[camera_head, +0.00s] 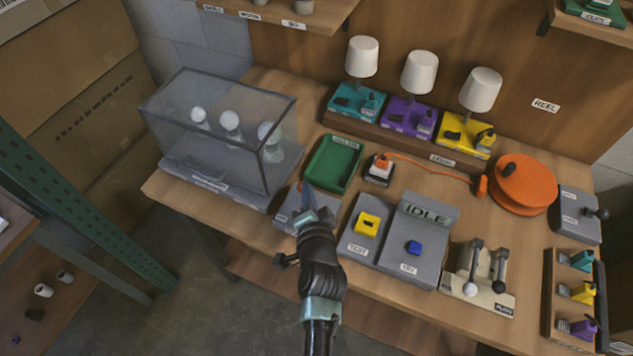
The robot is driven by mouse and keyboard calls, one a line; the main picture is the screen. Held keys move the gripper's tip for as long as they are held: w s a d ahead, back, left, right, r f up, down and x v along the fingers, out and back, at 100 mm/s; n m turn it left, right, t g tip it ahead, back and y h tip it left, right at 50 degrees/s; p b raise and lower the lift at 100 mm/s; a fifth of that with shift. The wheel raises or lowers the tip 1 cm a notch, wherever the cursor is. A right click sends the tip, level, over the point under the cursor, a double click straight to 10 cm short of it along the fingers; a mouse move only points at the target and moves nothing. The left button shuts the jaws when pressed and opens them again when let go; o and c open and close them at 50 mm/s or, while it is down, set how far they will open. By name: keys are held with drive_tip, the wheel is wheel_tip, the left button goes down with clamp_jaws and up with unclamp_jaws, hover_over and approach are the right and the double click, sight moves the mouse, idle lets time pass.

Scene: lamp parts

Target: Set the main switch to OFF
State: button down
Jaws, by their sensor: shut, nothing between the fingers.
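No label that I can read names the main switch. A grey box (574,230) at the right end of the bench has a lever with a black knob (603,213) that sticks out to the right. It carries two small labels that are too small to read. My gripper (307,193) is shut and empty. It is over another small grey box (287,208) at the front of the bench, left of the yellow-topped TEST unit (367,223). My gripper and wrist hide much of that small box, and I cannot tell whether they touch it.
A glass case (222,145) stands at left and a green tray (333,163) lies behind my gripper. Three lamps stand at the back.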

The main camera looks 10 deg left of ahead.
drive_tip(key=shift+w+a+f+p, duration=0.1)
drive_tip(key=shift+w+a+p, duration=0.2)
drive_tip(key=shift+a, duration=0.4)
drive_tip(key=shift+w+a+f+p, duration=0.15)
drive_tip(key=shift+a+p, duration=0.25)
drive_tip(key=shift+a, duration=0.25)
drive_tip(key=shift+r, duration=0.1)
drive_tip(key=shift+r, duration=0.1)
